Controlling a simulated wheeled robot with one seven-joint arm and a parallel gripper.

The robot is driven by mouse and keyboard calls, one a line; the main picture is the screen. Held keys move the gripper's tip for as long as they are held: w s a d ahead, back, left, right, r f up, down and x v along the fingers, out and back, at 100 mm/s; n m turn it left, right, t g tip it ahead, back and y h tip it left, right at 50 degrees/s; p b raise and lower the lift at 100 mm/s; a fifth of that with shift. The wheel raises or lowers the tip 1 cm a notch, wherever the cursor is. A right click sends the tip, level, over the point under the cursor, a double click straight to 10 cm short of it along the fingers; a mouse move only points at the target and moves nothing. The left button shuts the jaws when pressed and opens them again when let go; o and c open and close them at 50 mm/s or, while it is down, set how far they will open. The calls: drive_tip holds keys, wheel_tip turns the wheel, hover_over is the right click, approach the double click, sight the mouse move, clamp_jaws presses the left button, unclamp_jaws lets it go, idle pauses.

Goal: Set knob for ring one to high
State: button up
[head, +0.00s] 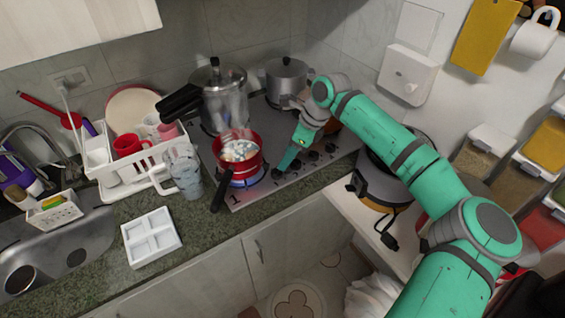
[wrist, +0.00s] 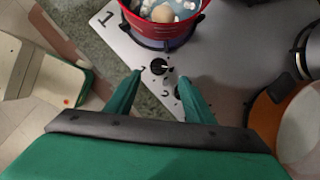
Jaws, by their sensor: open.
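The cooktop (head: 240,200) is a grey metal plate with a row of dark knobs along its front edge. A printed 1 is at its left front corner, and it also shows in the wrist view (wrist: 105,18). A dark round knob (wrist: 158,67) with a light pointer mark sits just beyond and between my fingertips. Another knob (wrist: 180,90) is partly hidden by my right finger. My gripper (head: 284,164) is open and empty, low over the front edge; its green fingers straddle the first knob in the wrist view (wrist: 160,80). Contact cannot be told.
A red pot (head: 230,163) with steaming contents stands on the front left ring, with a blue flame beneath and its black handle toward the front. A pressure cooker (head: 222,100) and a steel pot (head: 287,78) stand behind. A rice cooker (head: 375,180) is at the right.

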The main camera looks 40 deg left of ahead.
drive_tip(key=v, duration=0.3)
drive_tip(key=shift+s+d+r, duration=0.1)
drive_tip(key=shift+r, duration=0.15)
idle(0.4)
